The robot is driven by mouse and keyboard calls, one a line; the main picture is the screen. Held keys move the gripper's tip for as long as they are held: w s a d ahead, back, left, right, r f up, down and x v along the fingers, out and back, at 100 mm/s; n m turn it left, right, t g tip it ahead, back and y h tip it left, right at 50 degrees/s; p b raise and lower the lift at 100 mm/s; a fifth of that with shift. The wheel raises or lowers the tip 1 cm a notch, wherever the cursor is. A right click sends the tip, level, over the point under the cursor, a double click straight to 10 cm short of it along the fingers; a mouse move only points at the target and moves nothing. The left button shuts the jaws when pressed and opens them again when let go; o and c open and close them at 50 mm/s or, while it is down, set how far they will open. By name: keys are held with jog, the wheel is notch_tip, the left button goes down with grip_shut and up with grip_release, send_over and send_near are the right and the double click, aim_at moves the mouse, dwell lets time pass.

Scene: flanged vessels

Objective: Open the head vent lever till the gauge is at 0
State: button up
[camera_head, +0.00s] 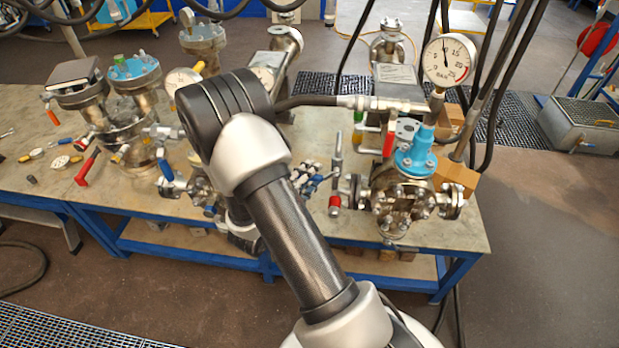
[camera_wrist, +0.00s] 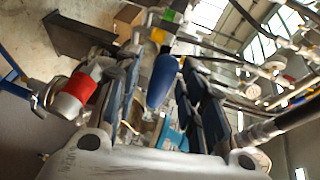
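The pressure gauge (camera_head: 449,60) stands above the blue-topped flanged vessel (camera_head: 415,160). Its needle points roughly upward, well off the low end; the exact figure is too small to read. My gripper (camera_head: 312,178) is left of this vessel, partly hidden by my arm. In the wrist view my gripper (camera_wrist: 160,85) has its two dark fingers apart. A blue lever handle (camera_wrist: 162,82) lies between them in the picture, with gaps beside it; I see no clear contact. Which lever is the head vent cannot be told for sure.
A red-capped fitting (camera_head: 335,205) stands left of the vessel; a red handle (camera_wrist: 78,92) shows in the wrist view. A hose (camera_head: 320,101) crosses behind to the gauge line. Other vessels (camera_head: 130,100) and loose gauges crowd the bench's left side. The bench front (camera_head: 120,215) is clear.

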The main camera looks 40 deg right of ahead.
grip_shut()
dwell(0.5)
dwell(0.3)
